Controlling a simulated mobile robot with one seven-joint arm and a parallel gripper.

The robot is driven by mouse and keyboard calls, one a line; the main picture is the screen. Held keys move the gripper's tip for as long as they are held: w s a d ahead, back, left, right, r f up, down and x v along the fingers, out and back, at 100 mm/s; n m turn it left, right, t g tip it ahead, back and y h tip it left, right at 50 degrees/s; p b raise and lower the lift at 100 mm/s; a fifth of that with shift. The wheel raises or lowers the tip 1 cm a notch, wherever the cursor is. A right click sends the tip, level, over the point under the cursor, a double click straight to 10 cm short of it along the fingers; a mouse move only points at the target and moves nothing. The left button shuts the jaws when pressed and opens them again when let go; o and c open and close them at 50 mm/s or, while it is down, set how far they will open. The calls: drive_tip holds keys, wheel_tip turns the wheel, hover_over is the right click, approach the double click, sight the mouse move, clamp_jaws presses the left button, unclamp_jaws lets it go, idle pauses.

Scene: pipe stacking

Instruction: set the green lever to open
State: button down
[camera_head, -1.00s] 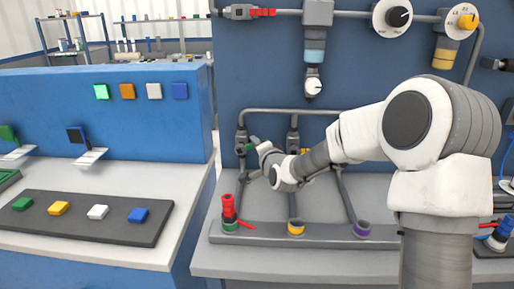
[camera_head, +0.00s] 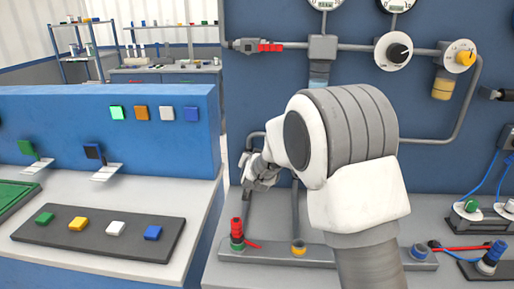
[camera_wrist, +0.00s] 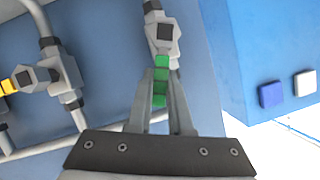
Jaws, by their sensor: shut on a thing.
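The green lever (camera_wrist: 160,84) sticks out from a grey valve (camera_wrist: 163,32) in the wrist view, roughly in line with the dark pipe end above it. My gripper (camera_wrist: 161,80) is shut on the lever, one finger on each side. In the head view my gripper (camera_head: 256,176) is at the left pipe of the blue panel, and my arm hides much of this area. I cannot make out the green lever there.
A neighbouring valve (camera_wrist: 48,76) with a yellow lever (camera_wrist: 8,86) is to the left in the wrist view. Below my gripper in the head view stands a red piece (camera_head: 237,228) on the grey base strip (camera_head: 340,258). A blue console (camera_head: 60,115) is at left.

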drive_tip(key=a+r+n+p, duration=0.1)
drive_tip(key=p, duration=0.3)
drive_tip(key=shift+a+h, duration=0.2)
drive_tip(key=shift+h, duration=0.2)
drive_tip(key=n+p, duration=0.1)
drive_tip(key=p, duration=0.1)
drive_tip(key=h+p, duration=0.1)
drive_tip(key=p, duration=0.1)
drive_tip(key=shift+a+f+n, duration=0.15)
drive_tip(key=shift+a+n, duration=0.2)
drive_tip(key=shift+n, duration=0.05)
drive_tip(key=shift+f, duration=0.1)
drive_tip(key=c, duration=0.8)
unclamp_jaws()
drive_tip(key=v, duration=0.8)
drive_tip(key=p+v, duration=0.1)
drive_tip(key=v, duration=0.8)
drive_tip(key=shift+s+a, duration=0.1)
drive_tip(key=shift+a, duration=0.15)
